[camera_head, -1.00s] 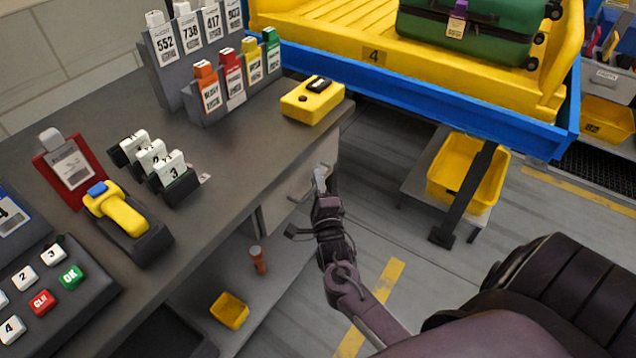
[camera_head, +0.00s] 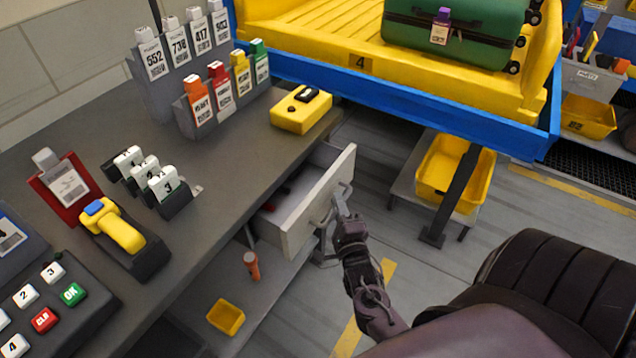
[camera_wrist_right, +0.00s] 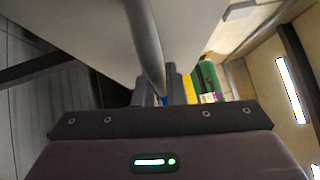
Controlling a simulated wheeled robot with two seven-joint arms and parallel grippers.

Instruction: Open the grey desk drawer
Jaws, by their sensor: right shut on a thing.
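The grey desk drawer (camera_head: 318,208) stands partly open below the desk top, and part of its inside shows with something dark and red in it. Its bar handle (camera_head: 332,207) is on the front face. My right gripper (camera_head: 342,203) is shut on the handle. In the right wrist view the handle (camera_wrist_right: 147,45) runs down as a curved bar between the fingers (camera_wrist_right: 157,92), with the pale drawer front (camera_wrist_right: 75,30) beside it. My left gripper is in neither view.
The desk top (camera_head: 225,150) holds a yellow device (camera_head: 301,110), tag racks, a yellow scanner (camera_head: 118,228) and a keypad (camera_head: 45,300). An orange cylinder (camera_head: 251,265) and yellow bin (camera_head: 226,317) are on the shelf below.

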